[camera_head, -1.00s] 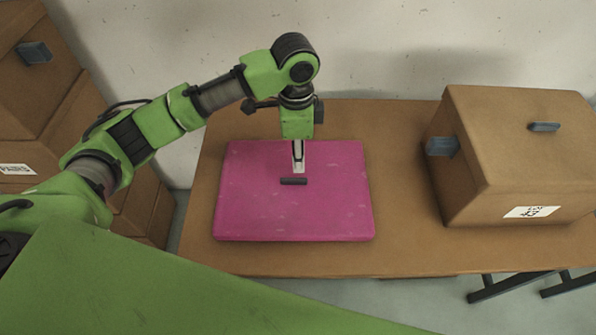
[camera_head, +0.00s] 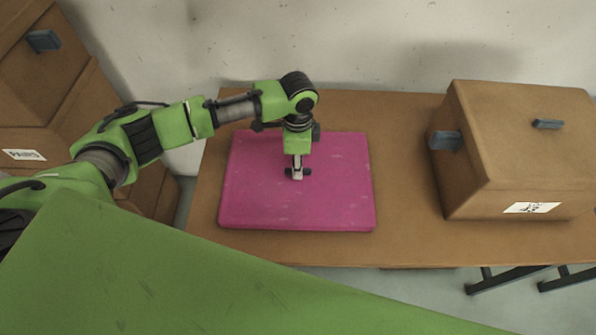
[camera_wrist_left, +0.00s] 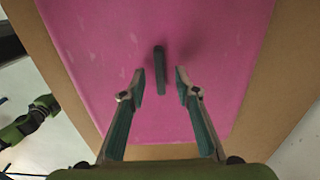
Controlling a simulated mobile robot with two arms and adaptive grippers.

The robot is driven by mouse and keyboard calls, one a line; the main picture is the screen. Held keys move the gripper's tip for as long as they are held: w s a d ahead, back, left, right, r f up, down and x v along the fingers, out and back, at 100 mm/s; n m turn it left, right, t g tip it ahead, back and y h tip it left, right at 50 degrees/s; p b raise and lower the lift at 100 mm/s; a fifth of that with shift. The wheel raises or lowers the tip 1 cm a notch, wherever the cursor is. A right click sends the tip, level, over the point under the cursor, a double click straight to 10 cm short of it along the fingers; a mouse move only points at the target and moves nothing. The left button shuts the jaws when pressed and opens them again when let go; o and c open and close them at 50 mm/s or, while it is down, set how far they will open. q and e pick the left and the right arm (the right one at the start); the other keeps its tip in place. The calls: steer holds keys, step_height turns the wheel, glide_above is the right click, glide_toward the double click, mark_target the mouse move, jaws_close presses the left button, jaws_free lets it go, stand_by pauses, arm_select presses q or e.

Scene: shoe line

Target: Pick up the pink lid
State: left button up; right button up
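The pink lid (camera_head: 330,200) lies flat on the brown table, with a small dark handle (camera_head: 307,172) at its middle. The lid (camera_wrist_left: 90,50) fills much of the left wrist view, where the handle (camera_wrist_left: 159,68) stands up just ahead of the fingertips. My left gripper (camera_head: 297,176) points down over the lid's middle, at the handle. In the left wrist view my left gripper (camera_wrist_left: 162,90) is open, its two fingers on either side of the handle's line and apart from it. My right gripper is not in view.
A brown box (camera_head: 480,160) with dark handles and a white label stands on the table (camera_head: 405,190) to the right. More brown boxes (camera_head: 60,110) are stacked at the left. A wall is behind. Table between lid and right box is clear.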

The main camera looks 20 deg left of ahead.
arm_select(q)
steer(key=shift+f, duration=0.9)
jaws_close()
steer(key=shift+r, duration=0.1)
